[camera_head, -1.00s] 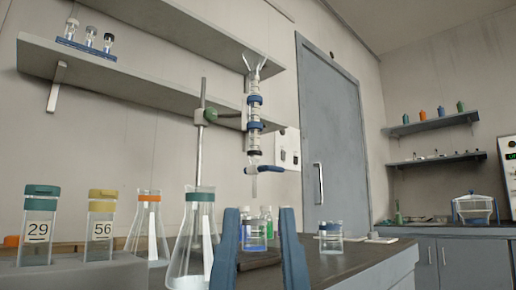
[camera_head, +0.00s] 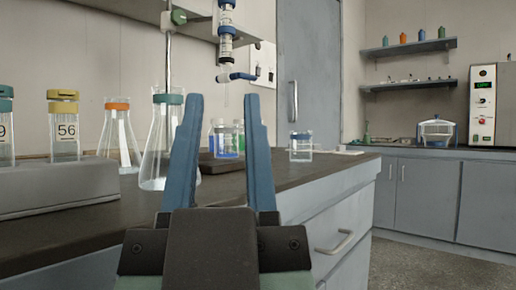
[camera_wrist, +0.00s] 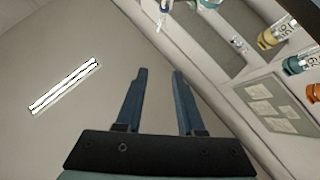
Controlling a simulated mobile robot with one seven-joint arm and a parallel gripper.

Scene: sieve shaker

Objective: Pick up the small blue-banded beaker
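A small clear beaker with a blue band (camera_head: 301,146) stands upright on the dark bench top (camera_head: 290,178), near its far right end. It looks empty. My gripper (camera_head: 223,96) is open and empty, in front of the bench, with its blue fingers pointing up. The beaker is beyond the fingers and to the right of them, clear of both. The wrist view shows the open fingers (camera_wrist: 159,72) against a bare surface; the beaker cannot be made out there.
Left of the fingers stand an orange-banded flask (camera_head: 119,140), a teal-banded flask (camera_head: 161,145) and a grey rack (camera_head: 60,187) of labelled jars. Behind the fingers, a vessel with blue liquid (camera_head: 225,147) stands below a clamped burette (camera_head: 226,50). Bench around the beaker is mostly clear.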

